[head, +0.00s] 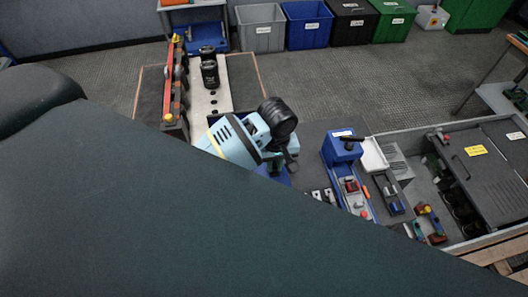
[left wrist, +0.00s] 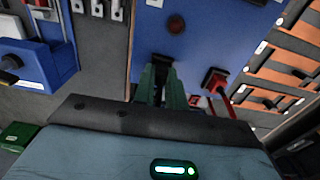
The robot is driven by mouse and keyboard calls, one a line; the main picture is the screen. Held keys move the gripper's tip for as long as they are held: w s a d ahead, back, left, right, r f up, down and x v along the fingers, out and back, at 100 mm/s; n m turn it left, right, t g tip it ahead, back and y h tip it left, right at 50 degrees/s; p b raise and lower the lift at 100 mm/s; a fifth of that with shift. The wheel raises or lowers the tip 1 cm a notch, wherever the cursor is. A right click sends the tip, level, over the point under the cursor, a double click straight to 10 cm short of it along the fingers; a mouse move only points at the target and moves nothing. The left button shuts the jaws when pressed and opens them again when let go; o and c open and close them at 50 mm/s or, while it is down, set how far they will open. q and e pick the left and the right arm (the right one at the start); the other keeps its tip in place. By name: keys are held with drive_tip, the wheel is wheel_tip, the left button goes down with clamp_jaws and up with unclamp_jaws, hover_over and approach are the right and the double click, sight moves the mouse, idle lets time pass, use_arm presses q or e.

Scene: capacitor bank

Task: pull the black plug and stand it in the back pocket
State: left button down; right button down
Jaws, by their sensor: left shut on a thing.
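My left gripper (head: 268,160) is light blue and hangs over the middle of the bench in the head view. Its fingertips are largely hidden there. In the left wrist view its green fingers (left wrist: 163,82) are shut on the black plug (left wrist: 162,59), whose dark top shows between the fingertips. The plug is over a blue panel (left wrist: 205,45); I cannot tell whether it still sits in a socket. A round black opening or knob (left wrist: 174,22) is on the panel just beyond. I cannot tell which feature is the back pocket. My right gripper is out of view.
A red plug-like part (left wrist: 213,80) with a red rod is close right of the fingers. A black cylinder (head: 209,73) stands on the pale strip behind. My arm hides the lower left.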

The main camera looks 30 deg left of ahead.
use_arm(q)
drive_tip(key=shift+s+f, duration=0.25)
drive_tip(key=shift+f, duration=0.25)
drive_tip(key=shift+s+f, duration=0.2)
drive_tip(key=shift+f, duration=0.25)
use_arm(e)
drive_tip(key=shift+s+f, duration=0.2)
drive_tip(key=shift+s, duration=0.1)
use_arm(q)
drive_tip(key=c, duration=1.5)
unclamp_jaws()
drive_tip(key=shift+o, duration=0.7)
drive_tip(key=shift+w+d+f+g, duration=0.1)
drive_tip(key=shift+w+g, duration=0.05)
drive_tip(key=shift+g, duration=0.15)
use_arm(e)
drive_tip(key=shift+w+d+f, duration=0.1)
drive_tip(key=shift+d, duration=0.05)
use_arm(q)
drive_tip(key=shift+a, duration=0.2)
drive_tip(key=shift+r, duration=0.2)
drive_tip(key=r, duration=0.5)
drive_tip(key=w+r, duration=0.1)
drive_tip(key=r, duration=0.2)
drive_tip(key=shift+d+r, duration=0.3)
drive_tip(key=shift+d, duration=0.05)
drive_tip(key=shift+s+r, duration=0.1)
drive_tip(key=shift+r, duration=0.35)
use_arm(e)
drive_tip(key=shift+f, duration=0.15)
